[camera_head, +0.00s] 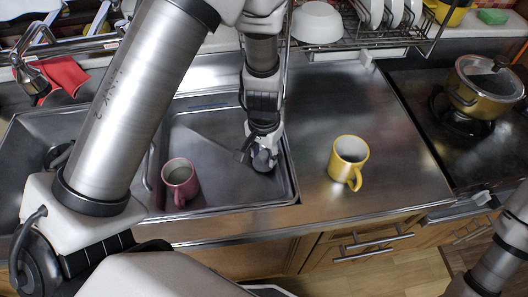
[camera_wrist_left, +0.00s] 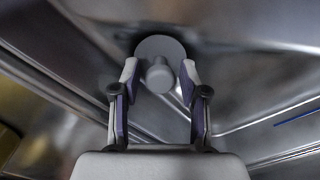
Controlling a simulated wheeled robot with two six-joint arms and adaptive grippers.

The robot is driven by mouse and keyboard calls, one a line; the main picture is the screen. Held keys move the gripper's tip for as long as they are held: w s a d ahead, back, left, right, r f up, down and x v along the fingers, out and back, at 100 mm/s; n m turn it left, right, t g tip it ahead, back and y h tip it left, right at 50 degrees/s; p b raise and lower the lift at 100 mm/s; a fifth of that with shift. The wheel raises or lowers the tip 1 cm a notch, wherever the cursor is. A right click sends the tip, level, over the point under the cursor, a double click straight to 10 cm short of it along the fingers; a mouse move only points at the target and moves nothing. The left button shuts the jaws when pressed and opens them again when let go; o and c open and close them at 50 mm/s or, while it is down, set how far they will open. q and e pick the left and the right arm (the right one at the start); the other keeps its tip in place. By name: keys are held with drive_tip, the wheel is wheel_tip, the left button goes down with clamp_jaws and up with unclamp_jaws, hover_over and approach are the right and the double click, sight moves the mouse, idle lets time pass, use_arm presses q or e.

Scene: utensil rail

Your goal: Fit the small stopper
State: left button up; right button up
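The small stopper (camera_wrist_left: 159,48) is a grey disc with a round knob, seen in the left wrist view at the fingertips. My left gripper (camera_wrist_left: 160,80) is open, with one finger on each side of the knob and a visible gap to each. In the head view my left gripper (camera_head: 262,157) points down into the right part of the sink basin, near its right wall. The stopper cannot be clearly told apart from the gripper there. The drain hole is not clearly seen. My right gripper is out of view; only part of my right arm shows at the lower right.
A pink mug (camera_head: 180,184) stands in the sink (camera_head: 215,150), left of my left gripper. A yellow mug (camera_head: 348,162) stands on the counter (camera_head: 310,105) to the right. A dish rack (camera_head: 375,38) is behind, and a pot (camera_head: 486,86) sits on the stove.

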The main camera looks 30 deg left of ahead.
use_arm(q)
drive_tip(key=shift+r, duration=0.15)
wheel_tip(320, 180, up, 12)
idle(0.5)
